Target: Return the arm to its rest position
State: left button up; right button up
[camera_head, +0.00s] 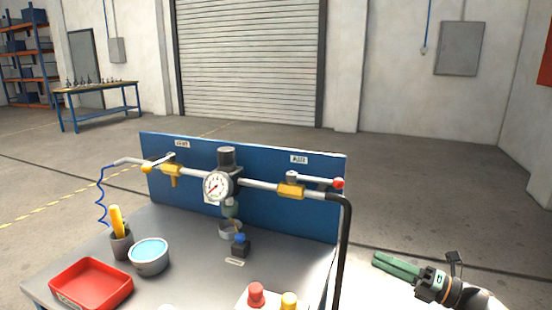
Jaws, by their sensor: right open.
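My right gripper (380,260), with green fingers, is at the lower right, beyond the right end of the workbench (190,240) and apart from it. It points left, is open and holds nothing visible. My left gripper is not in view. On the blue panel (285,221) a pipe carries a left yellow valve (172,170), a round white gauge (217,186) and a right yellow valve (290,191). A grey lever with a red ball end (338,183) runs along the pipe above the right valve.
A black hose (345,250) drops from the pipe's right end, left of my right gripper. The floor behind is clear.

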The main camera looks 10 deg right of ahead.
jog(key=s+a+f+m+t+h, duration=0.2)
jog(key=s+a+f+m+h, duration=0.2)
jog(key=a+f+m, duration=0.4)
jog(key=s+a+f+m+t+h, duration=0.1)
jog(key=s+a+f+m+h, duration=0.4)
jog(key=f+m, duration=0.45)
jog(key=s+a+f+m+g+h, duration=0.25)
jog(key=s+a+f+m, duration=0.2)
jog(key=s+m, duration=0.5)
jog(key=s+a+f+m+g, duration=0.15)
jog(key=s+m+g, duration=0.25)
jog(key=s, duration=0.5)
pick_arm(q)
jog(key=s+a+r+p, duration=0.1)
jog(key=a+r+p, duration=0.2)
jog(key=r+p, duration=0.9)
jog(key=p, duration=0.4)
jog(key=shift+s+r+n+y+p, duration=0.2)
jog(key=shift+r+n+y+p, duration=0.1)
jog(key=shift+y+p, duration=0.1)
pick_arm(e)
jog(key=s+d+r+h, duration=0.1)
jog(key=s+d+r, duration=0.1)
jog(key=r, duration=0.9)
jog(key=shift+d+r+m, duration=0.25)
jog(key=shift+d+m, duration=0.15)
jog(key=shift+d, duration=0.3)
